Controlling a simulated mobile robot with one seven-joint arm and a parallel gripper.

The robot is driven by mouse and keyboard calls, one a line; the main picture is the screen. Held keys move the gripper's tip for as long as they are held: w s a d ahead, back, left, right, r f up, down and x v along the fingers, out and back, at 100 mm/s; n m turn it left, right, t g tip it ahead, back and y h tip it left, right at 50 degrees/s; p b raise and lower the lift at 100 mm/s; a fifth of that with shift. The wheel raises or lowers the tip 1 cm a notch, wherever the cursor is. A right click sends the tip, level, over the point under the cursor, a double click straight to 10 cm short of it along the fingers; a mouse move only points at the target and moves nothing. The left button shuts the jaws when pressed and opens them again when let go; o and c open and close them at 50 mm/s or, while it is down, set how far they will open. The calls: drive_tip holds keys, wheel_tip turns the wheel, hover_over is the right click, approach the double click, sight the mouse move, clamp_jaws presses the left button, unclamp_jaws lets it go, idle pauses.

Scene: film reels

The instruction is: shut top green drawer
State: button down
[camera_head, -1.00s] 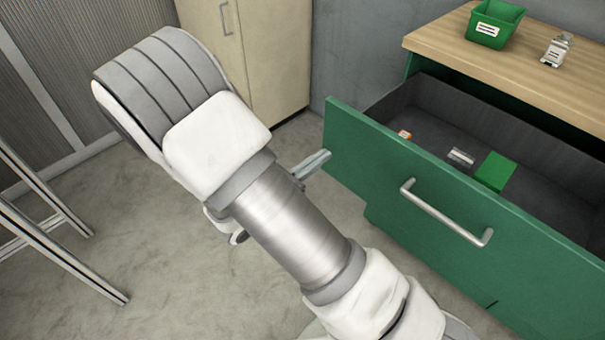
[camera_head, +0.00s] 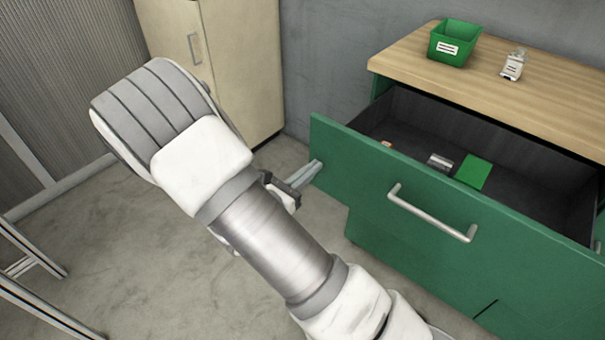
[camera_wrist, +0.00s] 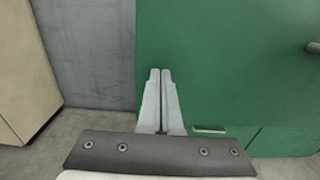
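The top green drawer (camera_head: 375,185) is pulled out of a green cabinet with a wooden top (camera_head: 560,92). A silver bar handle (camera_head: 432,214) is on its front, and the handle's end shows at the right of the wrist view (camera_wrist: 314,47). My gripper (camera_head: 316,166) is at the left end of the drawer front, mostly behind my arm in the head view. In the wrist view my gripper (camera_wrist: 160,72) has its two fingers together with nothing seen between them, pointing at the green front near its left edge. Whether the fingertips touch it I cannot tell.
Inside the drawer lie a green item (camera_head: 473,172), a grey item (camera_head: 440,162) and a small orange item (camera_head: 387,144). A beige cabinet (camera_head: 240,60) is behind.

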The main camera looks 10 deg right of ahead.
sight(372, 116)
drive_tip(key=p+x, duration=0.1)
drive_tip(key=x, duration=2.5)
drive_tip(key=shift+w, duration=0.1)
drive_tip(key=shift+w+d+r, duration=0.15)
drive_tip(key=shift+d, duration=0.05)
drive_tip(key=shift+d+r, duration=0.1)
drive_tip(key=shift+r, duration=0.05)
drive_tip(key=shift+p, duration=0.3)
